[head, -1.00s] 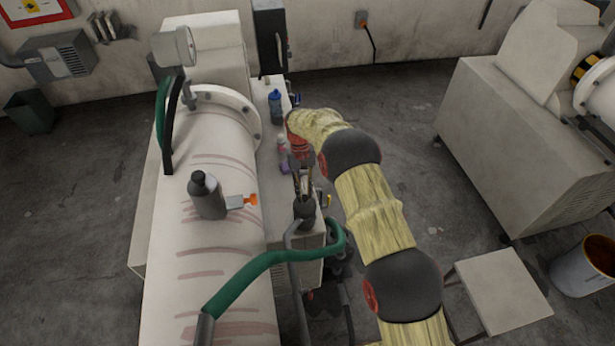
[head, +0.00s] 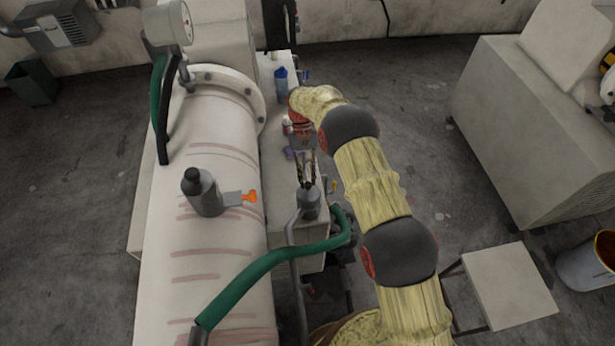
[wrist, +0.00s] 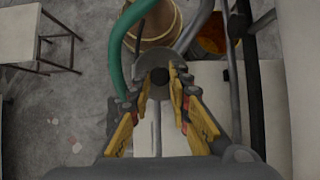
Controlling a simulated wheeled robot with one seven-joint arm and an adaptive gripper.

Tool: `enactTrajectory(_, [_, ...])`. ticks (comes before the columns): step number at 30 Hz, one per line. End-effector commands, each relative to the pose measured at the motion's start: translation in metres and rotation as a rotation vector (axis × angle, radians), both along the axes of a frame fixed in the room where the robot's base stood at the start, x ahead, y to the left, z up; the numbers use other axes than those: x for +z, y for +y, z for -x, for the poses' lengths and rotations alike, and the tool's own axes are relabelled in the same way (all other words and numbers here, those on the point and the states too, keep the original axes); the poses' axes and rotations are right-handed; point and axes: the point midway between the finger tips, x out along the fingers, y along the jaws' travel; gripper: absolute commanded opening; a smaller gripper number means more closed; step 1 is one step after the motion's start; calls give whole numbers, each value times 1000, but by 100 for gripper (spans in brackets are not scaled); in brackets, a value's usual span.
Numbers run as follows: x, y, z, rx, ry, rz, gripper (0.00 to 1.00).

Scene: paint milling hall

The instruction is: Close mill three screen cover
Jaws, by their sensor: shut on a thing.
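The long pale mill barrel (head: 210,245) with red-brown streaks lies along the left of the head view. Beside its right side stands a small grey cylindrical fitting (head: 309,204) on a grey pipe. My gripper (head: 308,181) points down onto the top of this fitting, its fingers around it. In the wrist view a dark round knob (wrist: 160,77) on a grey disc sits between the fingertips. I cannot tell for certain which part is the screen cover. A grey capped cylinder (head: 205,197) with an orange-handled valve (head: 249,196) sits on the barrel.
A green hose (head: 270,262) curves close in front of the gripper. A blue bottle (head: 281,84) stands on the pale bench behind. A pale stool (head: 508,285) and a paint bucket (head: 583,263) stand at right. The floor between bench and right-hand machine is open.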

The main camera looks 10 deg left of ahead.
Motion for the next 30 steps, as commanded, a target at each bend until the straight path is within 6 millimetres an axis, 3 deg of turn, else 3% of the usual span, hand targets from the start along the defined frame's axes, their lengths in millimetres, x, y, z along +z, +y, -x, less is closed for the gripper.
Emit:
enactTrajectory(1, [-8,-2,4,0,9,4,20])
enactTrajectory(11, [-4,-1,2,1,4,2,38])
enactTrajectory(20, [-1,0,0,0,2,1,38])
enactTrajectory(26, [15,3,-11,0,-1,0,38])
enactTrajectory(30, [38,8,-27,0,-2,-1,38])
